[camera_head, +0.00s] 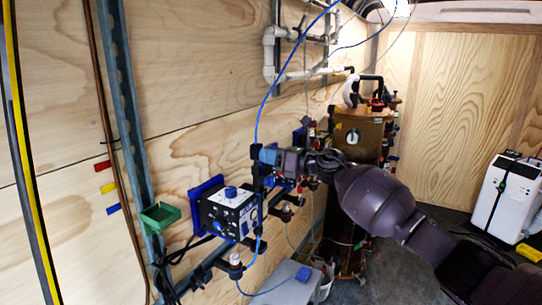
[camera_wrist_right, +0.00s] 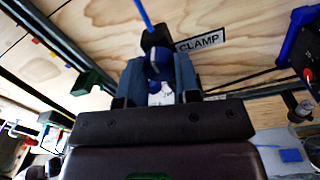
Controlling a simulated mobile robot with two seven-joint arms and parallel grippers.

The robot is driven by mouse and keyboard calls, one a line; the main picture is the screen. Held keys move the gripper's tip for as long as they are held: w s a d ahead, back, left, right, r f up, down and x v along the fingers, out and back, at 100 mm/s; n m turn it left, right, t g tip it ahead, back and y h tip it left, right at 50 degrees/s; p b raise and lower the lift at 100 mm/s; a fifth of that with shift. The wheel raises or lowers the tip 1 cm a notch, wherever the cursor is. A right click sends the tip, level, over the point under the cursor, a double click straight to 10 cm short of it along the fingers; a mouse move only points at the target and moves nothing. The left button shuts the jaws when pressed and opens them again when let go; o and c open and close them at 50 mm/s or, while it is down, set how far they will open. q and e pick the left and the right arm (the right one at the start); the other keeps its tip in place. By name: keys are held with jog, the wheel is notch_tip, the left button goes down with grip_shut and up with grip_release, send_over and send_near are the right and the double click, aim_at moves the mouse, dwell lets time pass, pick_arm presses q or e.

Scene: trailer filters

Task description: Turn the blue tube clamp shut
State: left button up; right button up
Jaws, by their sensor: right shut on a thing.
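My right gripper (camera_head: 272,156) reaches in from the right to the plywood wall. It is shut on the blue tube clamp, at the black block where a thin blue tube (camera_head: 258,118) comes down. In the right wrist view the two blue-grey fingers of the gripper (camera_wrist_right: 159,82) stand on either side of the blue clamp (camera_wrist_right: 157,62). The black block (camera_wrist_right: 155,37) is just beyond it, with the blue tube entering from above. A label reading CLAMP (camera_wrist_right: 200,41) is on the wall beside it. The fingers hide part of the clamp, and its turn angle is unclear. My left gripper is not in view.
A control box with a blue knob (camera_head: 230,208) is on the wall left of the gripper. A green bin (camera_head: 160,216) is farther left. A brown cylinder (camera_head: 361,135) stands behind my right arm. A white unit (camera_head: 502,192) is at the far right.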

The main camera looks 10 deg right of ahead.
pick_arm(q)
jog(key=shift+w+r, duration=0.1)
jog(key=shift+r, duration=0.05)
pick_arm(e)
jog(key=shift+r+m+p, duration=0.1)
jog(key=shift+m+p, duration=0.7)
jog(key=shift+m, duration=0.4)
jog(key=m+p, duration=0.1)
jog(key=m, duration=0.1)
jog(key=shift+m+p, duration=0.3)
jog(key=shift+p, duration=0.05)
jog(key=m+p, duration=0.1)
jog(key=m, duration=0.1)
jog(key=shift+m, duration=0.4)
jog(key=shift+m+p, duration=0.4)
jog(key=shift+m, duration=0.5)
jog(key=m, duration=0.4)
jog(key=shift+m+t, duration=0.3)
jog(key=shift+m, duration=0.1)
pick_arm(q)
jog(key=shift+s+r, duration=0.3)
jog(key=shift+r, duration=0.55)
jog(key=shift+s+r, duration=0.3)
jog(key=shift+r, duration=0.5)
pick_arm(e)
jog(key=shift+m, duration=2)
